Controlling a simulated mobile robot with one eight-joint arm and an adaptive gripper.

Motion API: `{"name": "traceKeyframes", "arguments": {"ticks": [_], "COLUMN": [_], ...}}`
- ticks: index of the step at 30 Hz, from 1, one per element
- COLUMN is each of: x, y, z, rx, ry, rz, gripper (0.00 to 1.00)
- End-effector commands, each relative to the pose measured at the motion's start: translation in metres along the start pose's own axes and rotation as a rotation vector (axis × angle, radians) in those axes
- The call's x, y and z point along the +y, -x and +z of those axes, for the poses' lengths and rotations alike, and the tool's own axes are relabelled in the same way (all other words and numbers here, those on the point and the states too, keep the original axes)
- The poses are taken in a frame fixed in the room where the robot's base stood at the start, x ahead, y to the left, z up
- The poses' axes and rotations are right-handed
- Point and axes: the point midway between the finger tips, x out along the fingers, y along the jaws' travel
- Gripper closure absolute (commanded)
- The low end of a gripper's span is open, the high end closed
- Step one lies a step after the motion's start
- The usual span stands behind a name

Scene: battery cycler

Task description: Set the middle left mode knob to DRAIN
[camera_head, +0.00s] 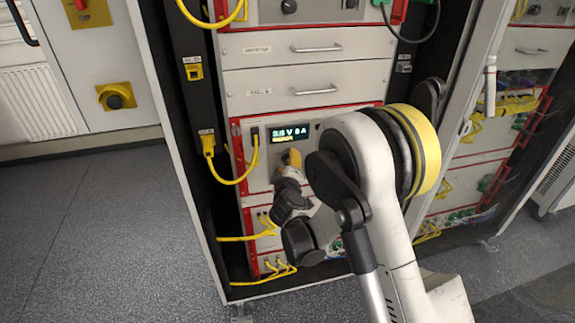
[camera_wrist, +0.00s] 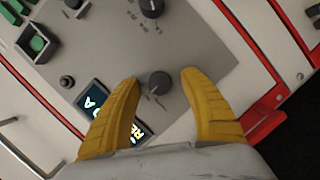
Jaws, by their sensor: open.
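A dark round knob (camera_wrist: 159,85) with small printed marks around it sits on a grey panel (camera_wrist: 205,45) in the wrist view. The marks are too small to read. My gripper (camera_wrist: 159,79) is open, with one yellow finger on each side of this knob and gaps between. In the head view my gripper (camera_head: 294,158) is at the panel just below the lit display (camera_head: 291,133), and it hides the knob. The display also shows in the wrist view (camera_wrist: 93,101), partly covered by the left finger.
A second dark knob (camera_wrist: 151,7) is at the wrist view's top edge. A green button (camera_wrist: 38,44) and a small black button (camera_wrist: 67,81) lie to the left. Yellow cables (camera_head: 240,178) hang left of my gripper. A drawer handle (camera_head: 316,91) is above.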

Motion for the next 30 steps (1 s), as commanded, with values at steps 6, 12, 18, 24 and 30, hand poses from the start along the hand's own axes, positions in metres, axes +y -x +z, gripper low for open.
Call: {"name": "traceKeyframes", "arguments": {"ticks": [6, 12, 18, 24, 30], "x": [0.0007, 0.0007, 0.0007, 0.0011, 0.0016], "y": [-0.0036, -0.0034, -0.0033, -0.0033, -0.0032], "z": [0.0, -0.0002, -0.0001, 0.0002, 0.0003], "rx": [0.0, 0.0, 0.0, 0.0, 0.005], "ry": [-0.001, -0.001, -0.001, -0.026, -0.118], "rz": [0.0, 0.0, 0.0, -0.008, -0.038], "gripper": [0.49, 0.78, 1.0, 1.0, 1.0]}}
